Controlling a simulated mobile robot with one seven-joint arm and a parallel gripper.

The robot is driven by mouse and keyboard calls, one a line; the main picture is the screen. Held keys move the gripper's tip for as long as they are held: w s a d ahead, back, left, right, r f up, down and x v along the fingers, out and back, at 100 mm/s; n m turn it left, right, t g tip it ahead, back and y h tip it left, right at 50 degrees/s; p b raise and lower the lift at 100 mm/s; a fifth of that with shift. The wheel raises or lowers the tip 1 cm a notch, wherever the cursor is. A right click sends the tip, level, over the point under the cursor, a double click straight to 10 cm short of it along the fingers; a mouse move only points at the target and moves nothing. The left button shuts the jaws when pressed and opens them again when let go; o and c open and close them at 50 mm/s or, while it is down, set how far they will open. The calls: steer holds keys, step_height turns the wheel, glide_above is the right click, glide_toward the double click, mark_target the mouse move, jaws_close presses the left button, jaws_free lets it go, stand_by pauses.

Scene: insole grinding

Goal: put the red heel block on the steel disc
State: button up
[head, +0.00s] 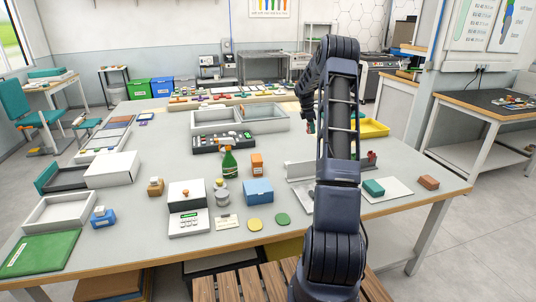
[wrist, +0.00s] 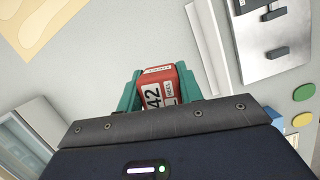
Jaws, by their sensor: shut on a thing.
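My gripper (wrist: 163,92) is shut on the red heel block (wrist: 158,90), whose label reads 42 HEEL; the teal fingers flank it in the wrist view. The block is held above a pale surface. In the head view my arm hides most of the gripper, and only a small teal and red bit (head: 311,127) shows beside it. A small round grey metal piece (head: 222,197) stands on the table near the green bottle; I cannot tell whether it is the steel disc. No steel disc is clear in the wrist view.
Yellow (head: 254,225) and green (head: 282,220) discs lie near the table's front. A grey angled metal fixture (head: 300,172) stands by my arm. A yellow tray (head: 375,128) lies behind.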

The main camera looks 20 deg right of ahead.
steer(key=w+a+r, duration=0.1)
steer(key=a+r, duration=0.1)
steer(key=a, duration=1.4)
step_height(320, 180, up, 3)
steer(key=n, duration=0.2)
glide_above(221, 180)
steer(key=shift+t, duration=0.3)
step_height(221, 180, down, 19)
steer(key=shift+w+f, duration=0.15)
steer(key=shift+f, duration=0.05)
steer(key=shift+f, duration=0.1)
steer(key=o, duration=1)
